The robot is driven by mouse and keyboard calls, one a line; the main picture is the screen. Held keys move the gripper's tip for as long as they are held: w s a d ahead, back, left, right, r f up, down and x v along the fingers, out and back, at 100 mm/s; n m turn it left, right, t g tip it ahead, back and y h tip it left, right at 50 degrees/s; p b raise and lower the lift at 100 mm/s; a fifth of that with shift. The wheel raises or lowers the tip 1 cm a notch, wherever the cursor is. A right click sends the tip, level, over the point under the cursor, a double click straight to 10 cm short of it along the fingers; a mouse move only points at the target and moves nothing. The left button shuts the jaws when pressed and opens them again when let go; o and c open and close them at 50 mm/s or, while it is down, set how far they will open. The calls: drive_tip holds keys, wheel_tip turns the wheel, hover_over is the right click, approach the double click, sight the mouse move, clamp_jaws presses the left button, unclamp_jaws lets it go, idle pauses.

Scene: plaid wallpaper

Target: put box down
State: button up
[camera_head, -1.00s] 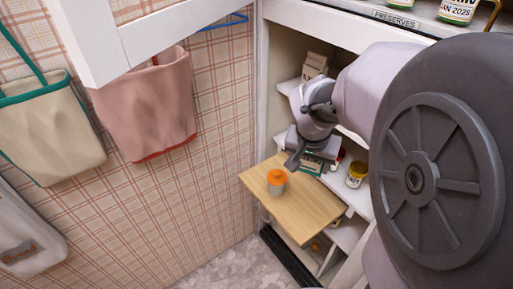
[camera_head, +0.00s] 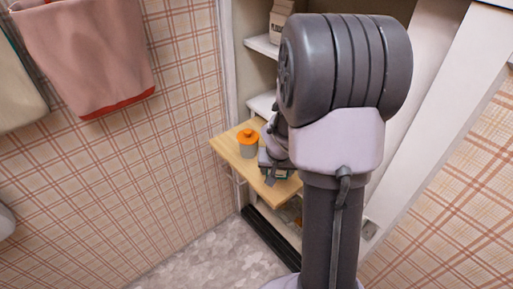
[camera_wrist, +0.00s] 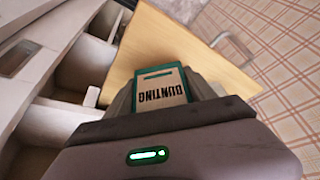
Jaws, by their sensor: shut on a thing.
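The box (camera_wrist: 158,84) is tan with a teal edge and the word BUNTING, upside down in the wrist view. My gripper (camera_wrist: 163,92) is shut on it, one finger on each side. Beyond the box lies a light wooden board (camera_wrist: 150,40). In the head view my gripper (camera_head: 274,172) is low over the right part of the board (camera_head: 228,152), partly behind my arm. The box is mostly hidden there; I cannot tell whether it touches the board.
A grey pot with an orange lid (camera_head: 247,142) stands on the board, just left of my gripper. Open white shelves (camera_head: 262,45) are behind, with a carton (camera_head: 281,18) higher up.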

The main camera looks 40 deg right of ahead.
sight(278, 173)
drive_tip(key=shift+w+d, duration=0.55)
drive_tip(key=shift+d, duration=0.15)
drive_tip(key=shift+w+d+f, duration=0.15)
drive_tip(key=shift+d+f, duration=0.05)
drive_tip(key=shift+f, duration=0.1)
wheel_tip(278, 173, down, 4)
drive_tip(key=b, duration=0.2)
drive_tip(key=shift+r+b, duration=0.25)
drive_tip(key=shift+b, duration=0.15)
drive_tip(key=shift+r, duration=0.15)
drive_tip(key=o, duration=1.5)
